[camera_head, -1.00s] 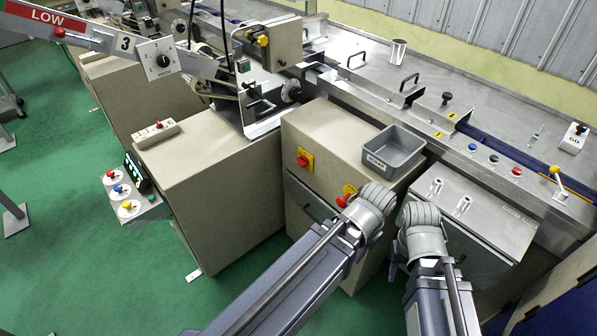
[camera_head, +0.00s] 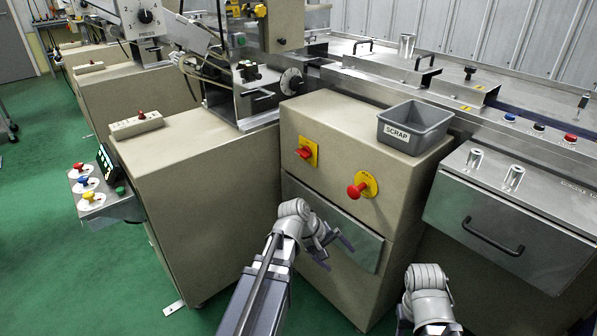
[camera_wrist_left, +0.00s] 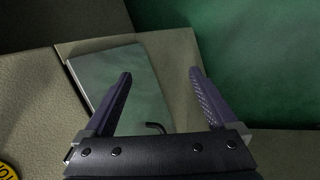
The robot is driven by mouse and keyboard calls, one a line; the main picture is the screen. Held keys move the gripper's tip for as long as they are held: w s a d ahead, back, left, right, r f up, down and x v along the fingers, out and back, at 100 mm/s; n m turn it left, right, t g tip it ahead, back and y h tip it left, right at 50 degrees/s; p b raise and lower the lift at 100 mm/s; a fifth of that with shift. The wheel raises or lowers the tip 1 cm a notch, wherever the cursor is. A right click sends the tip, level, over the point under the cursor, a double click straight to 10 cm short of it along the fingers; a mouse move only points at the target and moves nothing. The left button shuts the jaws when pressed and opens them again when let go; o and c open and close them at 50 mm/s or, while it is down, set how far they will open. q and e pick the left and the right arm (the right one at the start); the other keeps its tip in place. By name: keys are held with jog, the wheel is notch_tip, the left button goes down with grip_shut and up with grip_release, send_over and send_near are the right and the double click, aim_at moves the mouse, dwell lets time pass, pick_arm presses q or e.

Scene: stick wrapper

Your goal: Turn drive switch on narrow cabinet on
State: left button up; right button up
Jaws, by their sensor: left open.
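The narrow cabinet (camera_head: 345,135) is beige, with a metal drawer-like panel (camera_head: 335,222) below. On its front, a red rotary switch (camera_head: 305,152) sits on a square yellow plate. To its right is a red knob (camera_head: 357,190) on a round yellow plate, whose edge also shows in the left wrist view (camera_wrist_left: 8,171). My left gripper (camera_head: 335,254) is open and empty, below both switches and in front of the metal panel. In the left wrist view its fingers (camera_wrist_left: 161,75) are spread with nothing between them. My right arm shows at the bottom, its fingers not visible.
A grey SCRAP bin (camera_head: 414,127) stands on the cabinet top. A wider beige cabinet (camera_head: 200,190) stands to the left, with a control box (camera_head: 105,205) on its side. A steel drawer front with a black handle (camera_head: 492,237) is at the right. Green floor is open at left.

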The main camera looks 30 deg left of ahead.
pick_arm(q)
jog(key=w+a+r+n+t+h, duration=0.3)
jog(key=w+a+r+n+t, duration=0.3)
jog(key=w+a+r+n, duration=0.4)
jog(key=n+t+y, duration=0.1)
jog(key=n+t, duration=0.6)
jog(key=n, duration=0.5)
send_near(300, 154)
jog(key=w, duration=0.1)
jog(key=shift+x, duration=4.2)
jog(key=shift+d, duration=0.2)
jog(key=shift+c, duration=0.2)
jog(key=c, duration=1.3)
